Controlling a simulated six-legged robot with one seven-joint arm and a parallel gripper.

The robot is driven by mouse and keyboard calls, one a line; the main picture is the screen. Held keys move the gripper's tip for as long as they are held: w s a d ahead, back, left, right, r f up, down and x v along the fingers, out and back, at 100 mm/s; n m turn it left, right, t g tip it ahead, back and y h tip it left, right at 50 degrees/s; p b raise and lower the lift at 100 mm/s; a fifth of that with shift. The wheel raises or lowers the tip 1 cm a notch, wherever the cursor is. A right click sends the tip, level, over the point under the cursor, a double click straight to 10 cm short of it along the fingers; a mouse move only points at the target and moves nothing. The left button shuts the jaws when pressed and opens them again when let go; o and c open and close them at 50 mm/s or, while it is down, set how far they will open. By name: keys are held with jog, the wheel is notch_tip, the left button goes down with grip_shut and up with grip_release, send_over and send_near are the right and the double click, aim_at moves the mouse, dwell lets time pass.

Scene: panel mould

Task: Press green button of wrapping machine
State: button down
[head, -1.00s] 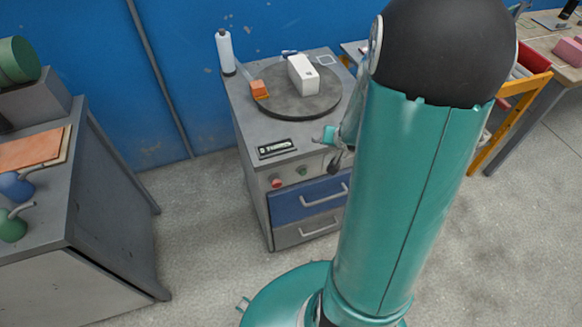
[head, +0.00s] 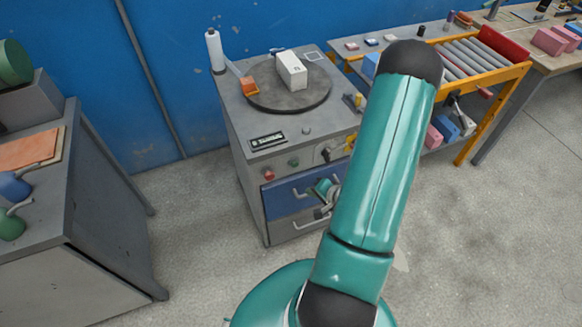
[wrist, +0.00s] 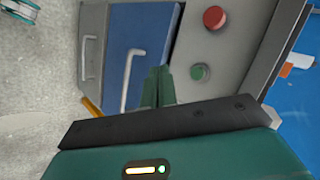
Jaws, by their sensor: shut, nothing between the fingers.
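The wrapping machine (head: 237,140) is a grey cabinet with a dark round turntable (head: 288,98) on top. Its front panel carries a red button (head: 268,175) and, to the right of it, a green button (head: 293,162). In the wrist view the green button (wrist: 200,72) is to the right of my fingertips, and the red button (wrist: 214,17) is beyond it. My gripper (wrist: 159,75) is shut and empty, in front of the blue drawer (wrist: 132,42), apart from the green button. In the head view my gripper (head: 322,187) is below the green button.
A white box (head: 291,70) and an orange block (head: 249,85) are on the turntable. The blue drawer's handle (wrist: 130,78) sticks out near my fingers. A grey cabinet (head: 95,225) stands at left, a roller table (head: 470,60) at right. The floor between is clear.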

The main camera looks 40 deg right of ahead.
aim_at(295, 164)
jog(key=shift+d, duration=0.1)
jog(key=w+d, duration=0.2)
jog(key=w, duration=0.6)
jog(key=shift+w+d, duration=0.2)
jog(key=shift+w, duration=0.05)
dwell(2.0)
jog(key=shift+w+d, duration=0.15)
jog(key=shift+w, duration=0.25)
